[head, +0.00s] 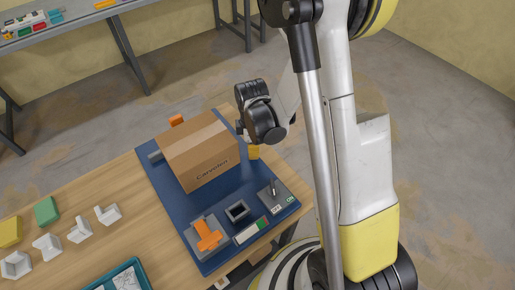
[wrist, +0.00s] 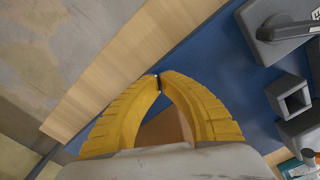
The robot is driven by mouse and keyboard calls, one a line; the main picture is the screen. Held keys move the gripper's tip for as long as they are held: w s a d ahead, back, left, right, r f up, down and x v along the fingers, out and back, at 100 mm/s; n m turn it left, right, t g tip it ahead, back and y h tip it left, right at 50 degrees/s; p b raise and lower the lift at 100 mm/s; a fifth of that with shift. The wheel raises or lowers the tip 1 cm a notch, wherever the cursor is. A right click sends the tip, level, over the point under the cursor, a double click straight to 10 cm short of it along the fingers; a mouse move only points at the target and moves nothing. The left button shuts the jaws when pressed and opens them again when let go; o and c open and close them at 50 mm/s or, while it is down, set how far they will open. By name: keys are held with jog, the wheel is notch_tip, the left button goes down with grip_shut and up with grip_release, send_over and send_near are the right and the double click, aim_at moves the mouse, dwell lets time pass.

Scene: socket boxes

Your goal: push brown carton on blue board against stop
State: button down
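The brown carton (head: 205,148) sits upright on the blue board (head: 212,210), toward its far end. A brown face of the carton (wrist: 165,130) shows between my fingers in the wrist view. My gripper (head: 254,153) is low over the board at the carton's right side; I cannot tell whether it touches the carton. Its yellow fingers arch together and their tips (wrist: 158,80) meet, with nothing held between the tips. A grey block (head: 155,156) stands at the carton's left edge and an orange piece (head: 176,120) shows behind it. I cannot tell which is the stop.
On the near part of the board are an orange-handled fixture (head: 208,235), a dark square socket (head: 237,210) and a grey lever block (head: 272,194). White corner pieces (head: 78,231), a green block (head: 47,211) and a teal tray (head: 125,275) lie left on the wooden table.

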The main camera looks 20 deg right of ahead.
aim_at(239, 154)
jog(key=shift+w+a+r, duration=0.1)
jog(key=shift+w+a, duration=0.1)
jog(key=shift+a, duration=0.4)
jog(key=shift+w+a+r, duration=0.1)
jog(key=shift+w+a, duration=0.05)
jog(key=shift+a, duration=0.45)
jog(key=shift+w+a+b, duration=0.35)
jog(key=shift+a+b, duration=0.1)
jog(key=shift+a, duration=0.45)
jog(key=shift+f, duration=0.1)
